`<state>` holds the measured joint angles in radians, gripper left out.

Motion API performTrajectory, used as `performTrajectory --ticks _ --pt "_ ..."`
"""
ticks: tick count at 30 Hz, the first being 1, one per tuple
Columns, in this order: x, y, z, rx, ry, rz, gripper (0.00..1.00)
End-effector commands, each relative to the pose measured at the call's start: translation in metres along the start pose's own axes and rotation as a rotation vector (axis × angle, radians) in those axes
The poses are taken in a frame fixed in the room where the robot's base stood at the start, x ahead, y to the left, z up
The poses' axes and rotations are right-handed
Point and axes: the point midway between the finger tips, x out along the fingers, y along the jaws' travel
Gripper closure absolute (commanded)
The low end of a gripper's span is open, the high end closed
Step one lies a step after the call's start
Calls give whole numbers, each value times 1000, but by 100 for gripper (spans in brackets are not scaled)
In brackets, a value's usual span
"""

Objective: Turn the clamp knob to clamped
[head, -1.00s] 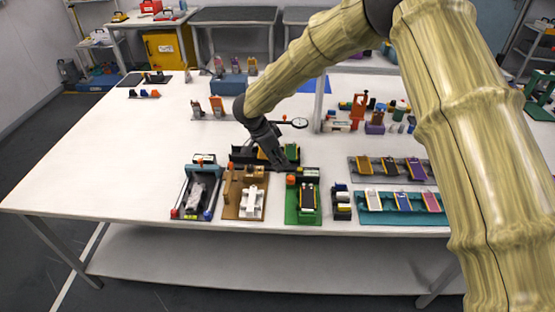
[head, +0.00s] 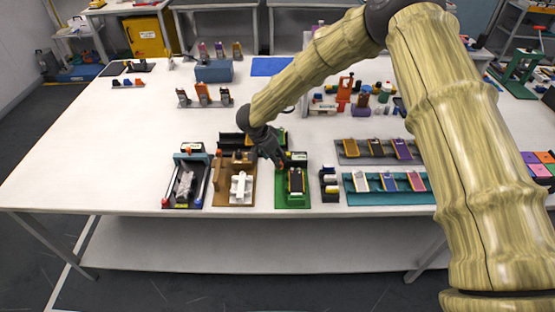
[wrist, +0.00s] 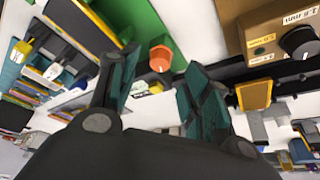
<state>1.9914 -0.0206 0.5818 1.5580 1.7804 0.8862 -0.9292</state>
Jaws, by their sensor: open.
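The green fixture (head: 281,197) stands near the front edge of the table in the head view, with a dark cell-like part (head: 296,180) on it. Its green base (wrist: 176,42) also shows at the top of the wrist view. In the head view the gripper partly hides the knob area.
A brown fixture (head: 222,197) with a white part and a dark fixture (head: 168,195) stand to the left. A black rack (head: 329,190) stands close on the right, then a teal tray (head: 400,201) and a grey tray (head: 347,155).

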Motion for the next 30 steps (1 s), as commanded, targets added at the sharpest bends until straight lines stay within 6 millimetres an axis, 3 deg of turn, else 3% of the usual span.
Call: performTrajectory --ticks 9,21,29,30 --pt "35 0 0 0 0 0 52" --pt "42 0 0 0 1 -1 52" --pt "42 0 0 1 0 0 98" --pt "42 0 0 0 0 0 98"
